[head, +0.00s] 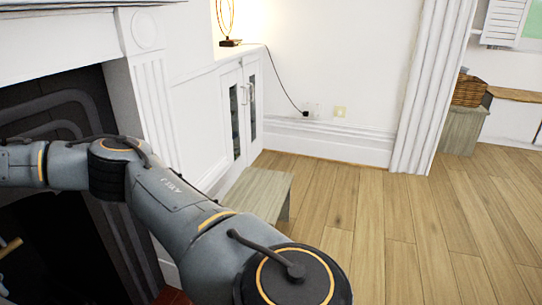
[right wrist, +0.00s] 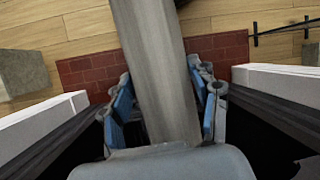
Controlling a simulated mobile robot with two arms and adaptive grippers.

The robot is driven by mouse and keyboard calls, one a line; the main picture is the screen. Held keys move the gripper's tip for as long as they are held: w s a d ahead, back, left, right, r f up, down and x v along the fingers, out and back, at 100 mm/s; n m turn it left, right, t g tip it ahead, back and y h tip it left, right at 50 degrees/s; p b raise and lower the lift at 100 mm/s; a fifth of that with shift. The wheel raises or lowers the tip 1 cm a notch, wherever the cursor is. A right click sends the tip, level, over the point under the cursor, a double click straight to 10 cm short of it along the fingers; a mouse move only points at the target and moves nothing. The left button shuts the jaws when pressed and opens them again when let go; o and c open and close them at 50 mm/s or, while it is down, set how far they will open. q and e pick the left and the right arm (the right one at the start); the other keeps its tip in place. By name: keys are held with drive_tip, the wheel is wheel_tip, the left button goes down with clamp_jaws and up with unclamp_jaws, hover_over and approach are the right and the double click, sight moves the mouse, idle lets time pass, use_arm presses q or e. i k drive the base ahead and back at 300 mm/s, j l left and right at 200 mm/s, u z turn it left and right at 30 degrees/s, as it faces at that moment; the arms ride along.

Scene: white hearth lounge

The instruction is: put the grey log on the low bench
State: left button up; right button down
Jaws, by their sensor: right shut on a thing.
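The grey log (right wrist: 150,28) is long and smooth in the right wrist view and runs from the top edge down to my right gripper's palm. My right gripper (right wrist: 164,85) is shut on it, with a blue-padded finger on each side. The low bench (head: 262,190) is pale grey wood and stands beside the white cabinet in the head view. My arm hides its near part. The visible part of its top is bare. Neither gripper shows in the head view, and the log does not show there.
A white fireplace (head: 150,85) with a dark opening is at the left. A white cabinet (head: 238,110) stands behind the bench. Red hearth bricks (right wrist: 85,75) lie below the log. A wicker basket (head: 468,90) sits at the far right. The wooden floor (head: 385,235) is clear.

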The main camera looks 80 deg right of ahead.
sight(260, 187)
drive_tip(key=l+z, duration=0.2)
drive_tip(key=z, duration=0.15)
drive_tip(key=l+z, duration=0.15)
drive_tip(key=z, duration=0.2)
drive_tip(key=l+z, duration=0.15)
drive_tip(key=z, duration=0.25)
drive_tip(key=i+l, duration=0.15)
drive_tip(key=l, duration=0.2)
drive_tip(key=i+l, duration=0.1)
drive_tip(key=l, duration=0.2)
drive_tip(key=i+l, duration=0.15)
drive_tip(key=l, duration=0.2)
drive_tip(key=i+l, duration=0.1)
drive_tip(key=l, duration=0.25)
